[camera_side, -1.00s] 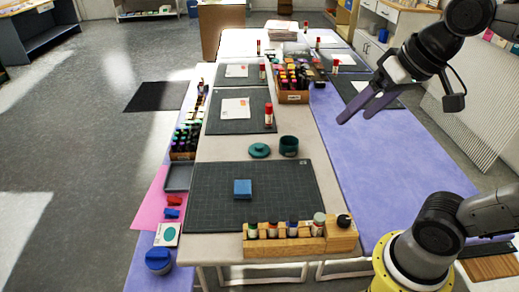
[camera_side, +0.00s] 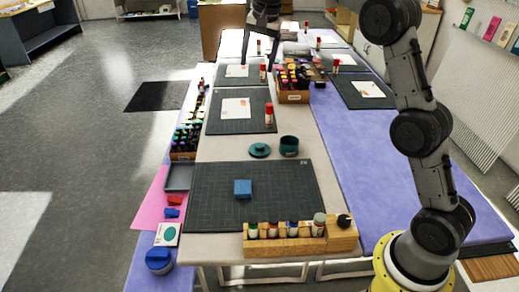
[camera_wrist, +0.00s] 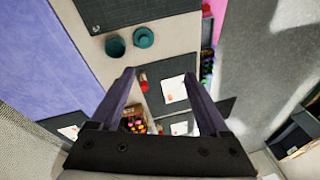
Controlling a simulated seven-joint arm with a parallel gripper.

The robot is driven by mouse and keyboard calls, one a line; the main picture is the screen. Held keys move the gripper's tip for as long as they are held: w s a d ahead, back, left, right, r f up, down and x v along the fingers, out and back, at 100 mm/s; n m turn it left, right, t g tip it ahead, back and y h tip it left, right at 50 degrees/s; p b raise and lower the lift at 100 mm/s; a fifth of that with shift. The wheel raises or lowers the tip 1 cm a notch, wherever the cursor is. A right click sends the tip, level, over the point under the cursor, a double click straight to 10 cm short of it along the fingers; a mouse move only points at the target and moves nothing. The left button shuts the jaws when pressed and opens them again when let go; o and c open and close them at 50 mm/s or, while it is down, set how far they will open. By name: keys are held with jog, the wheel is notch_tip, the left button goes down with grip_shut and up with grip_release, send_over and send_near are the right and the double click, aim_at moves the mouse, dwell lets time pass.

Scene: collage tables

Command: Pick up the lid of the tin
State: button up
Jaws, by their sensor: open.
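The teal lid (camera_side: 260,150) lies flat on the table beside the open teal tin (camera_side: 289,146), just behind the near dark cutting mat. The lid and the tin are apart. In the wrist view, the lid (camera_wrist: 143,37) and the tin (camera_wrist: 115,46) show near the top, beyond my fingertips. My gripper (camera_side: 258,60) is at the top of the side view, above the far part of the table, with its fingers pointing down. It also shows in the wrist view (camera_wrist: 158,74), its two fingers spread wide with nothing held between them.
A blue block (camera_side: 243,188) sits on the near cutting mat (camera_side: 215,205). A wooden rack of bottles (camera_side: 300,238) stands at the mat's front edge. A box of markers (camera_side: 293,97) and a red glue stick (camera_side: 269,114) stand behind the tin. Bare table surrounds the lid.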

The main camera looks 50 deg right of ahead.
jog(key=w+d+f+m+g, duration=0.1)
jog(key=w+d+f, duration=0.2)
jog(key=f, duration=0.4)
jog(key=w+d+f+g, duration=0.1)
jog(key=w+d+f, duration=0.15)
jog(key=f, duration=0.55)
send_over(260, 145)
jog(key=shift+g, duration=0.4)
jog(key=f, duration=1.4)
jog(key=shift+s+a, duration=0.15)
jog(key=shift+a, duration=0.2)
jog(key=shift+d+f, duration=0.2)
jog(key=shift+f, duration=2.8)
grip_shut()
